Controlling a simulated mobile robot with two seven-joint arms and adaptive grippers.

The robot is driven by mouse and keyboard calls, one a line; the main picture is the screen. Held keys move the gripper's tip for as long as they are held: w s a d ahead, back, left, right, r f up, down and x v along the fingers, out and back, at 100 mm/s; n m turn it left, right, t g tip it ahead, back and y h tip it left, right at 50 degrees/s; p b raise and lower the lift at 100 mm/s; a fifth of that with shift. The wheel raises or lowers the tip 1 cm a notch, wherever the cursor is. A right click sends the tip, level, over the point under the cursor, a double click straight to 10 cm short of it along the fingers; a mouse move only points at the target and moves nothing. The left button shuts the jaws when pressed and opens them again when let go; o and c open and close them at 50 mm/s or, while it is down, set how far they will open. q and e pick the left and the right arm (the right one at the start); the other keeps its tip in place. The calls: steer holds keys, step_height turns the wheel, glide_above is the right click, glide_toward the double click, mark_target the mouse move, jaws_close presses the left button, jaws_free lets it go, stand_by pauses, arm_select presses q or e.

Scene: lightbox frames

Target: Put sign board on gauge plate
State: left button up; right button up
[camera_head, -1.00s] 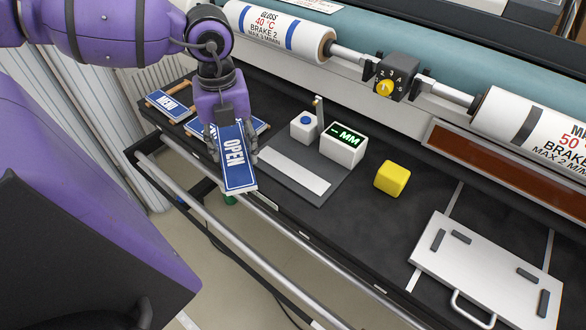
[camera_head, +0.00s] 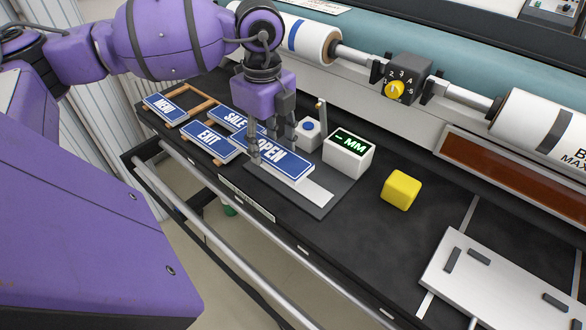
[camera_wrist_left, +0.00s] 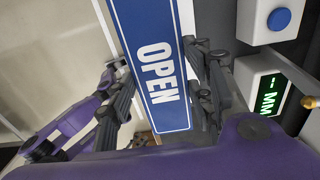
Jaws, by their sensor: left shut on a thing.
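The blue sign board reading OPEN (camera_head: 285,163) is held by my left gripper (camera_head: 268,145), which is shut on it. In the left wrist view the OPEN sign board (camera_wrist_left: 154,62) lies between the two fingers (camera_wrist_left: 160,95). The board is over the left part of the gauge plate (camera_head: 318,203), a dark plate with a pale strip. I cannot tell whether the board touches the plate. The gauge display reading "-- MM" (camera_head: 348,154) stands at the plate's back right. My right gripper is not in view.
Signs reading MENU (camera_head: 165,106), EXIT (camera_head: 207,138) and SALE (camera_head: 233,118) lie to the left on the black bench. A white block with a blue button (camera_head: 308,133) stands behind the plate. A yellow block (camera_head: 401,189) and a metal plate (camera_head: 495,290) lie to the right.

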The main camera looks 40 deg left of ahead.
mark_target(292, 158)
arm_select(q)
steer(key=w+d+f, duration=0.1)
steer(key=f, duration=0.1)
steer(key=w+d+f, duration=0.1)
steer(key=f, duration=0.1)
steer(key=w+d+f, duration=0.1)
steer(key=w, duration=0.1)
steer(key=shift+w+f, duration=0.1)
steer(key=shift+f, duration=0.3)
steer(key=shift+a+f, duration=0.1)
steer(key=shift+f, duration=1.45)
steer(key=shift+f, duration=0.15)
steer(key=o, duration=1.2)
steer(key=shift+c, duration=0.2)
steer(key=shift+o, duration=0.2)
step_height(292, 158, up, 12)
